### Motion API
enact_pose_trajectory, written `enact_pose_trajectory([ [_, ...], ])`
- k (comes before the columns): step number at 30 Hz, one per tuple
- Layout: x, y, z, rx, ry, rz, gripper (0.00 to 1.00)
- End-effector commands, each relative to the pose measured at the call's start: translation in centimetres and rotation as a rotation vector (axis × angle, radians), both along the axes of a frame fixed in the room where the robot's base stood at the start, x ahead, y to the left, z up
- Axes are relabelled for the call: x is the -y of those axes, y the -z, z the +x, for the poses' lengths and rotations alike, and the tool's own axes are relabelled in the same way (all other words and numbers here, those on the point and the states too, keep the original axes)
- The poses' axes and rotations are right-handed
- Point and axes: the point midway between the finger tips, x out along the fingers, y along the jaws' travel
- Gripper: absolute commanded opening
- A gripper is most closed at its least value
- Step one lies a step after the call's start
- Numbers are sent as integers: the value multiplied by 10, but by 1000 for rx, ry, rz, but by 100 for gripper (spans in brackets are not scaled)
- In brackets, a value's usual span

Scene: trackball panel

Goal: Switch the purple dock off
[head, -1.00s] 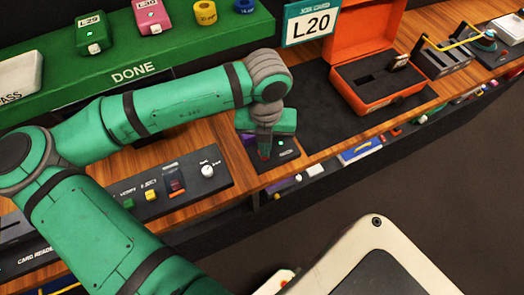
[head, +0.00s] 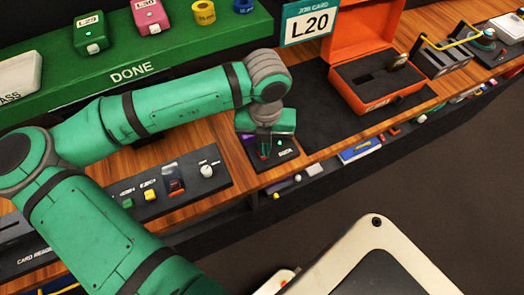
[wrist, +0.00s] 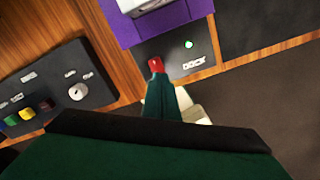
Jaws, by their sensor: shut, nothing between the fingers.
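The purple dock is at the table's front edge, left of the dark mat. In the wrist view its purple body (wrist: 170,28) holds a grey device (wrist: 146,4), and its dark plate (wrist: 203,62) carries a DOCK label and a lit green lamp (wrist: 188,44). The lamp also shows in the head view (head: 280,143). My gripper (head: 264,153) is shut and empty, pointing down over the dock's plate. In the wrist view a red piece (wrist: 156,65) shows at the fingertips; I cannot tell whether it belongs to the dock or whether the fingers touch it.
A control panel (head: 216,181) with coloured buttons and a knob lies left of the dock. An open orange case (head: 385,101) stands on the dark mat (head: 325,125) to the right. The green DONE shelf (head: 180,60) is behind my arm.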

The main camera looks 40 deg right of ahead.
Motion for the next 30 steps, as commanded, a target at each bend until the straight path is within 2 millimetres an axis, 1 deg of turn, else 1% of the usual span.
enact_pose_trajectory([
  [30, 2, 11, -1, -1, 6, -1, 0],
])
